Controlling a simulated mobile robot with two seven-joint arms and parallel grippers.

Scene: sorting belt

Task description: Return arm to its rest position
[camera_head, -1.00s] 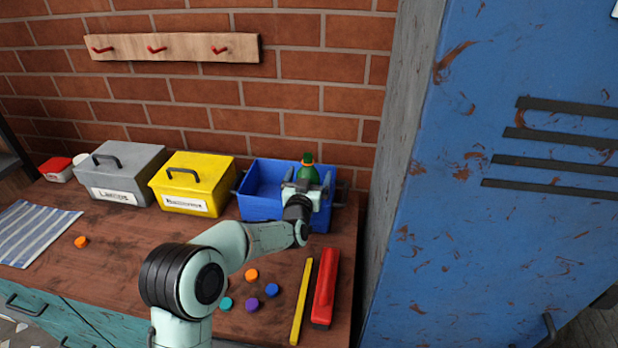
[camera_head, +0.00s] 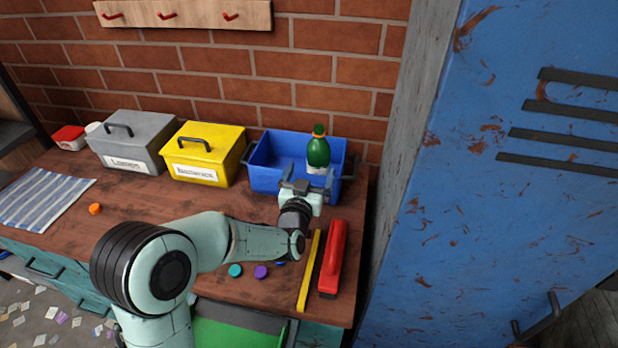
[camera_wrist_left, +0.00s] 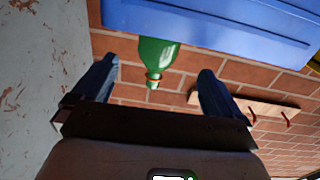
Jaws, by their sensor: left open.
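A green bottle (camera_head: 318,152) with an orange-ringed neck and a pale label stands upright in the right part of the open blue bin (camera_head: 268,178). My left gripper (camera_head: 308,184) is open and empty at the front of the blue bin, just short of the bottle. The left wrist view is upside down: the bottle (camera_wrist_left: 157,55) shows beyond the two spread fingers (camera_wrist_left: 156,74), apart from them, with the blue bin (camera_wrist_left: 215,20) at the top. The bottle's base is hidden in the head view. My right gripper is not in view.
A yellow lidded box (camera_head: 205,155) and a grey lidded box (camera_head: 130,142) stand left of the bin. A red tool (camera_head: 333,258), a yellow bar (camera_head: 309,272) and several coloured caps (camera_head: 235,270) lie near my arm. A blue locker (camera_head: 480,230) stands at the right.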

